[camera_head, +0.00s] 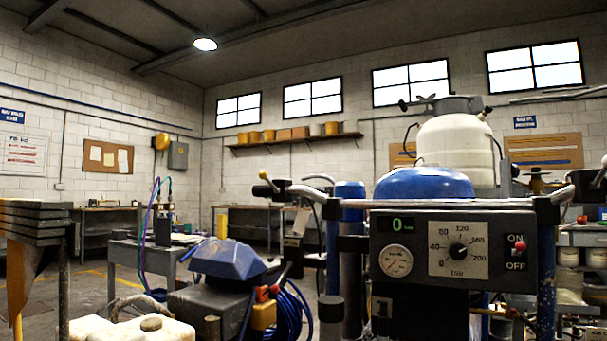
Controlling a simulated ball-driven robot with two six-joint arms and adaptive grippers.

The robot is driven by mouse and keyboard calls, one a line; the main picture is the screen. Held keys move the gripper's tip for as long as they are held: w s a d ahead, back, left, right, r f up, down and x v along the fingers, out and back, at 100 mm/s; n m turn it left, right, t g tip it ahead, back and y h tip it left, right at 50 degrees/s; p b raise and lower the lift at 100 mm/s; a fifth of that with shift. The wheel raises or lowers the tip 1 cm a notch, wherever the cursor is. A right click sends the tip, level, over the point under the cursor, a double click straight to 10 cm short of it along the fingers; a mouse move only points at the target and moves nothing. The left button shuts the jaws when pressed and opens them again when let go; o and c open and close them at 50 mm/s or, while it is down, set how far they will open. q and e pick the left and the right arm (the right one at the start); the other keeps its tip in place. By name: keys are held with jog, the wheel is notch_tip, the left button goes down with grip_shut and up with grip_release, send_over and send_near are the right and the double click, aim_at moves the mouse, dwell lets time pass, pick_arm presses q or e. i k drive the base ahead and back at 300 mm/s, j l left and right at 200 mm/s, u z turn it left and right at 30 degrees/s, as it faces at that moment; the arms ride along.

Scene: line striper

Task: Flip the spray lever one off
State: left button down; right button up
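The line striper's dark control panel (453,250) faces me at right of centre. A plate marked 1 (381,308) is below the panel. A small lever with a yellow tip (264,175) rises by the left handlebar grip (280,188). I cannot tell which of these is spray lever one. Neither gripper is in view.
A blue domed cover (424,183) and a white tank (455,150) rise behind the panel. At left stand a blue-topped unit (228,258), a coil of blue hose (287,310) and a white jug (130,330). Benches line the back wall, with open floor at left.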

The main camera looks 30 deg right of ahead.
aim_at(263, 175)
jog(key=i+z, duration=0.3)
jog(key=z, duration=0.15)
jog(key=i+j+z, duration=0.2)
jog(key=z, duration=0.25)
jog(key=i+j+z, duration=0.25)
jog(key=z, duration=0.2)
jog(key=i+j+z, duration=0.25)
jog(key=z, duration=0.2)
jog(key=j, duration=0.1)
